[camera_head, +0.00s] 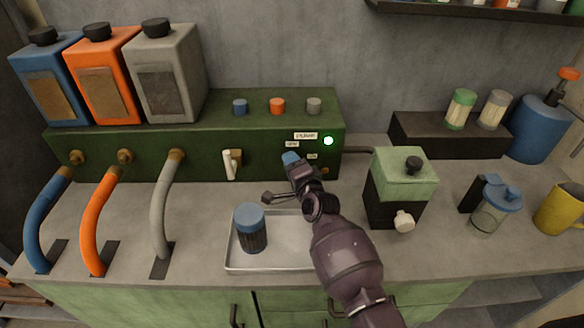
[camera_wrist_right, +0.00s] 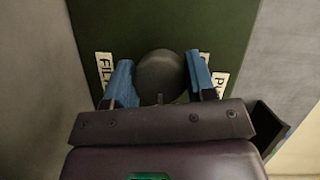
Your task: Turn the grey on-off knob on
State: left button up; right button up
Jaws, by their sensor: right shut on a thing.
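The grey knob (camera_wrist_right: 160,78) is round and dark in the right wrist view, on the green panel between two white labels, both partly covered. My right gripper (camera_wrist_right: 159,64) is shut on it, with one blue fingertip on each side. In the head view my right gripper (camera_head: 291,158) reaches the front of the green machine (camera_head: 200,145) and hides the knob. How far the knob is turned cannot be told. My left gripper is not in view.
A metal tray (camera_head: 238,266) with a blue-lidded jar (camera_head: 251,228) lies below my right arm. A green and black box (camera_head: 398,190) stands close on its right.

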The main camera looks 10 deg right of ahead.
jog(key=shift+m, duration=0.4)
jog(key=o, duration=0.9)
jog(key=shift+s, duration=0.15)
jog(key=v, duration=1)
jog(key=shift+s+d+f+p, duration=0.1)
jog(key=shift+s+f+p, duration=0.1)
jog(key=shift+s+p, duration=0.15)
